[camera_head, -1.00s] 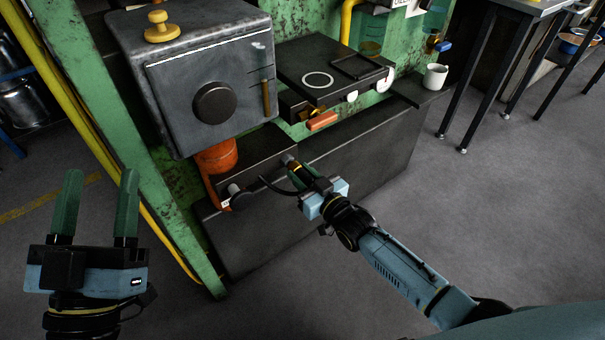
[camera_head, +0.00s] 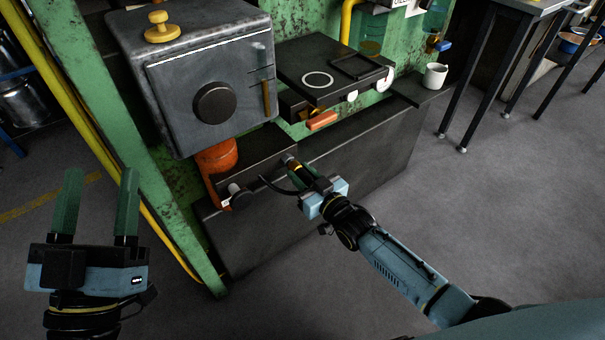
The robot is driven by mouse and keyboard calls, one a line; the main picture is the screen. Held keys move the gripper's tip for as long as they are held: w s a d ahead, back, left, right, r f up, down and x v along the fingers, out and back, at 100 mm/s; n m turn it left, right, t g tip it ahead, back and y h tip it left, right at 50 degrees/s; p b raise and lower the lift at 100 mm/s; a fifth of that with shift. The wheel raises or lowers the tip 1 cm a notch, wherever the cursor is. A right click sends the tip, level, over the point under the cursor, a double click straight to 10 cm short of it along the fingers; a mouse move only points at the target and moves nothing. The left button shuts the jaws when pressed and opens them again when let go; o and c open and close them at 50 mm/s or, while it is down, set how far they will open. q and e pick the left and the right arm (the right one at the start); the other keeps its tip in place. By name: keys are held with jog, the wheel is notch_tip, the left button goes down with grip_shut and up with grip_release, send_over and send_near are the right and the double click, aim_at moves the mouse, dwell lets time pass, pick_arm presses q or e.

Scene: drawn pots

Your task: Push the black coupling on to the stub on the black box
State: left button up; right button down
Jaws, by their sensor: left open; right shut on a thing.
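The black box (camera_head: 262,146) is low and dark, on the bench below a larger grey box. My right gripper (camera_head: 304,176) is shut on the black coupling (camera_head: 290,162), which shows an orange-yellow band. The coupling's tip is at the right end of the black box's front face. The stub is hidden there, so I cannot tell how far the coupling is on it. A black hose (camera_head: 274,187) curves left from near the gripper. My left gripper (camera_head: 95,207) is open and empty, over the floor at the lower left, far from the box.
The grey box (camera_head: 170,75) with a round black knob (camera_head: 214,103) stands above left. A flat black device (camera_head: 325,62) and a white mug (camera_head: 435,75) are right. Floor in front is clear.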

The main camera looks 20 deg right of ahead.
pick_arm(q)
jog(key=shift+f, duration=0.2)
pick_arm(e)
jog(key=shift+w+a, duration=0.1)
jog(key=shift+w, duration=0.25)
jog(key=c, duration=1)
grip_release()
pick_arm(q)
notch_tip(320, 180, down, 10)
jog(key=w+a+f+g+y+p, duration=0.1)
jog(key=g+y+p, duration=0.15)
jog(key=g, duration=0.45)
pick_arm(e)
jog(key=v, duration=0.5)
jog(key=shift+s, duration=0.1)
pick_arm(q)
jog(key=s+a+f+g+y+p, duration=0.2)
jog(key=s+a+f+g, duration=0.2)
jog(key=s+f+g, duration=0.2)
jog(key=shift+s+a+f+n+g+y, duration=0.35)
jog(key=shift+f+g, duration=0.75)
jog(key=shift+f, duration=0.55)
pick_arm(e)
jog(key=v, duration=0.8)
